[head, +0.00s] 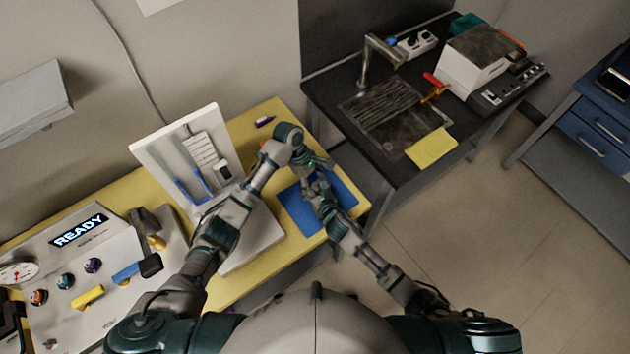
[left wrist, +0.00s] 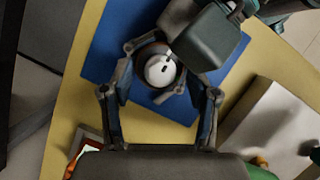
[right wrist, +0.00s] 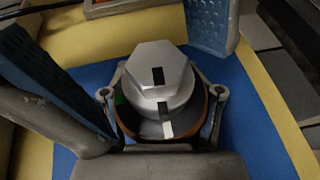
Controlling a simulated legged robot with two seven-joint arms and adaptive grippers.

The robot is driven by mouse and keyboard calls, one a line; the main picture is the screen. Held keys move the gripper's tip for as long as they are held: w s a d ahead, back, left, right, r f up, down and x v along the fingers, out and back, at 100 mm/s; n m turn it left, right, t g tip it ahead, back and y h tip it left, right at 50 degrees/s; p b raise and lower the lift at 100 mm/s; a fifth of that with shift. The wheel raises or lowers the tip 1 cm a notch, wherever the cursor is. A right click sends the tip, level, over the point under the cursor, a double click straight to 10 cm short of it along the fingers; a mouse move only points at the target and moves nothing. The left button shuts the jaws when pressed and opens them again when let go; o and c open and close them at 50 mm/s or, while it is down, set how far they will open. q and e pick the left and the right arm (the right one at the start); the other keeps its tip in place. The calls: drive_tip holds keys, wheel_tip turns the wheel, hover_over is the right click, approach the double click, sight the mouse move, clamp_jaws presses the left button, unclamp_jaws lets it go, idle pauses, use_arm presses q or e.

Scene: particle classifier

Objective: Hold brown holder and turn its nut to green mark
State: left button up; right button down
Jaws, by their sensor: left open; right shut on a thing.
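The brown holder (right wrist: 128,130) stands over the blue mat (right wrist: 262,150); the right wrist view shows it between the fingers of my right gripper (right wrist: 162,98), which is shut on it. A silver hexagonal nut (right wrist: 158,68) with a black mark on top sits on the holder. A green mark (right wrist: 119,100) is at the left of the nut's base, and a white mark (right wrist: 167,130) is at the near side. My left gripper (left wrist: 165,75) is open, its blue-padded fingers spread on either side of the nut. In the head view, the grippers hide the holder.
The yellow bench (head: 262,284) carries a white upright panel stand (head: 165,150) and a console with a READY display (head: 79,231). A black sink bench (head: 400,165) stands to the right. The orange-framed item (right wrist: 115,6) lies beyond the mat.

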drive_tip(key=shift+f, duration=0.15)
use_arm(q)
clamp_jaws()
drive_tip(key=shift+m, duration=0.3)
drive_tip(key=m, duration=0.1)
drive_tip(key=m+g+y, duration=0.1)
drive_tip(key=m, duration=0.1)
drive_tip(key=shift+w+d+m, duration=0.1)
drive_tip(key=shift+w+m, duration=0.05)
drive_tip(key=shift+m, duration=0.15)
drive_tip(key=m+g+y, duration=0.1)
drive_tip(key=m, duration=0.2)
drive_tip(key=shift+d+m, duration=0.1)
drive_tip(key=shift+m, duration=0.2)
drive_tip(key=m+y, duration=0.1)
drive_tip(key=m, duration=0.1)
drive_tip(key=m+y, duration=0.1)
drive_tip(key=m, duration=0.1)
drive_tip(key=shift+w+d+r+m, duration=0.1)
drive_tip(key=shift+d+m, duration=0.1)
drive_tip(key=shift+m, duration=0.1)
use_arm(e)
drive_tip(key=shift+d, duration=0.1)
use_arm(q)
drive_tip(key=shift+m+y, duration=0.8)
drive_tip(key=shift+m, duration=1.2)
use_arm(e)
drive_tip(key=shift+f, duration=0.1)
